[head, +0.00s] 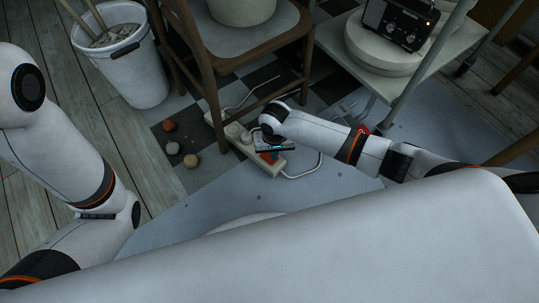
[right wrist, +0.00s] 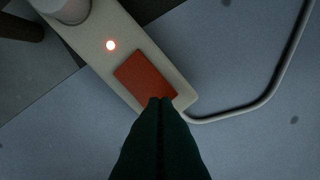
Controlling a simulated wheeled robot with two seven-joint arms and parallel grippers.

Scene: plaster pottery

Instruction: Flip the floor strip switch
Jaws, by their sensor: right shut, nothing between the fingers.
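The floor power strip (head: 274,168) is a long off-white bar lying on the floor, with round plugs (head: 236,131) along it. Its red rocker switch (head: 267,157) is near the close end. In the right wrist view the switch (right wrist: 143,75) is a red rectangle, with a small lit light (right wrist: 110,45) beside it on the strip (right wrist: 95,62). My right gripper (head: 272,149) is shut and empty. Its fingertips (right wrist: 161,101) overlap the switch's lower edge; I cannot tell whether they touch it. My left arm shows, but its gripper is out of view.
A wooden chair (head: 207,82) stands over the strip's far end. A white bucket (head: 133,75) stands at the upper left. A cord (right wrist: 269,91) leaves the near end. A radio (head: 399,22) sits on the table at right.

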